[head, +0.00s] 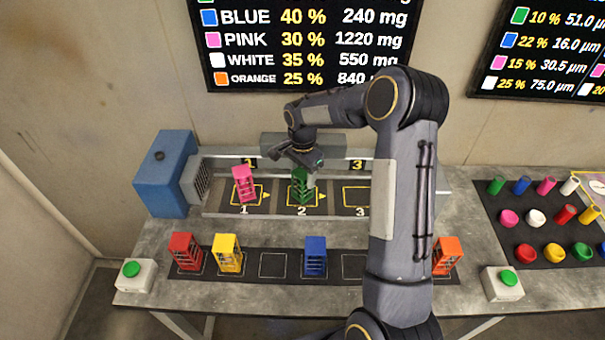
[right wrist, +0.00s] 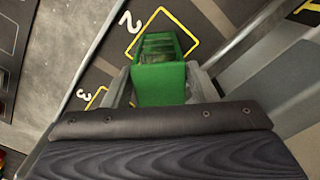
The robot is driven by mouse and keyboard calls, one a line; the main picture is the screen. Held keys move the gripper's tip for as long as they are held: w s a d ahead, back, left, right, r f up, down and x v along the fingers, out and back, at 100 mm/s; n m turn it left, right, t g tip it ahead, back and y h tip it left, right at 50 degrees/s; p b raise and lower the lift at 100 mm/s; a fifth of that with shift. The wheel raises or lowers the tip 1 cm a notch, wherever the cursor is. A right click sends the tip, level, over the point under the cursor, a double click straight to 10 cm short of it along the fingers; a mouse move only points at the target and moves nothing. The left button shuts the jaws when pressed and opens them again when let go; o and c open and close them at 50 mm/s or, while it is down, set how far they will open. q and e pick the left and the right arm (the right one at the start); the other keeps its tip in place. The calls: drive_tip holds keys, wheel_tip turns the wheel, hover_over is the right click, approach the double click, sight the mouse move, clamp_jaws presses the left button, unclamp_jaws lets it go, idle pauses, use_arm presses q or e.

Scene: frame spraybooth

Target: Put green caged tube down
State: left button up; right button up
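The green caged tube (head: 302,188) stands upright at the yellow square marked 2 in the spray booth. In the right wrist view the tube (right wrist: 160,85) sits between the two fingers of my right gripper (right wrist: 160,88), which look closed on its sides. In the head view my right gripper (head: 303,165) is at the top of the tube, reaching in from the right. I cannot tell whether the tube's base touches the booth floor or is slightly above it. My left gripper is not in view.
A pink caged tube (head: 243,185) stands at square 1; square 3 (head: 356,197) looks empty. Red (head: 185,251), yellow (head: 228,253), blue (head: 315,256) and orange (head: 446,255) caged tubes stand on the front mat. A blue box (head: 165,172) adjoins the booth's left end.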

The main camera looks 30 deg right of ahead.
drive_tip(key=shift+o, duration=1.2)
